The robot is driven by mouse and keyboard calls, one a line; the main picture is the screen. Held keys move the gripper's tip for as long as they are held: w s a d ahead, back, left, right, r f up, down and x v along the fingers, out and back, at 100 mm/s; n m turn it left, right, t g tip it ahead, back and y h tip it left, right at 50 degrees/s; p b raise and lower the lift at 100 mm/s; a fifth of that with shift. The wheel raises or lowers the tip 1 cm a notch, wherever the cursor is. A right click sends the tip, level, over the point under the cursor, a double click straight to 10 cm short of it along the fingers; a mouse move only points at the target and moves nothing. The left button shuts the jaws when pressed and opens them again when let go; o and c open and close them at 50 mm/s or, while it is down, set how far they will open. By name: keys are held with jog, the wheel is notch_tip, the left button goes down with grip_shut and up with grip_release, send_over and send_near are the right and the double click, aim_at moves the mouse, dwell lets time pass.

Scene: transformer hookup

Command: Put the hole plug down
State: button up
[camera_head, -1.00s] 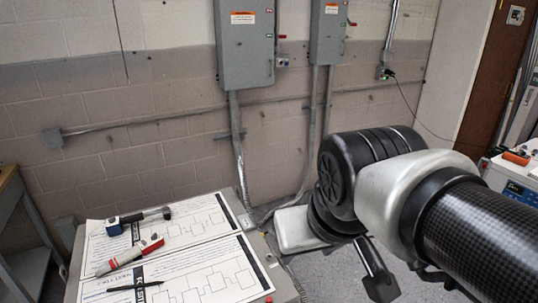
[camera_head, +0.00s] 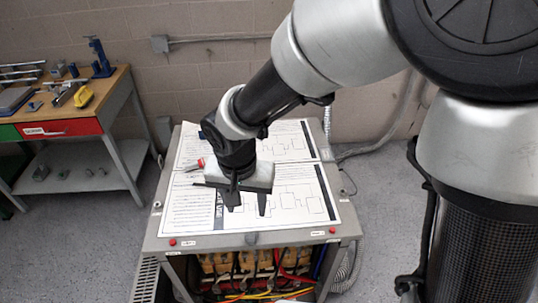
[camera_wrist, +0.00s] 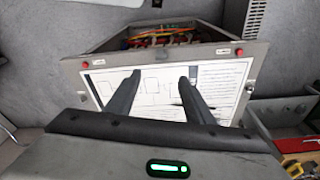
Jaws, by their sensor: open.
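My gripper (camera_head: 247,207) is open and points down above the paper sheets on the grey transformer cabinet (camera_head: 205,240). In the wrist view its two dark fingers (camera_wrist: 158,80) are apart, with only printed paper showing between them. I cannot make out a hole plug in the fingers or on the sheets. Small red round pieces sit at the cabinet's front corners, one at the left (camera_head: 172,242) and one at the right (camera_head: 333,231); I cannot tell whether either is a plug.
Diagram sheets (camera_head: 290,150) cover most of the cabinet top. A red-and-white tool (camera_head: 195,165) lies there, partly hidden by my arm. Coloured wires (camera_head: 270,275) show in the cabinet's open front. A workbench (camera_head: 115,85) with tools stands at the left.

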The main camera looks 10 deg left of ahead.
send_over(250, 235)
jog(key=s, duration=0.1)
jog(key=f, duration=1.1)
jog(key=shift+d+f+b, duration=0.1)
jog(key=shift+d+b, duration=0.15)
jog(key=shift+b, duration=0.05)
jog(key=f, duration=0.5)
jog(key=shift+w+a+f, duration=0.1)
jog(key=shift+w+a, duration=0.2)
jog(key=shift+w, duration=0.05)
grip_shut()
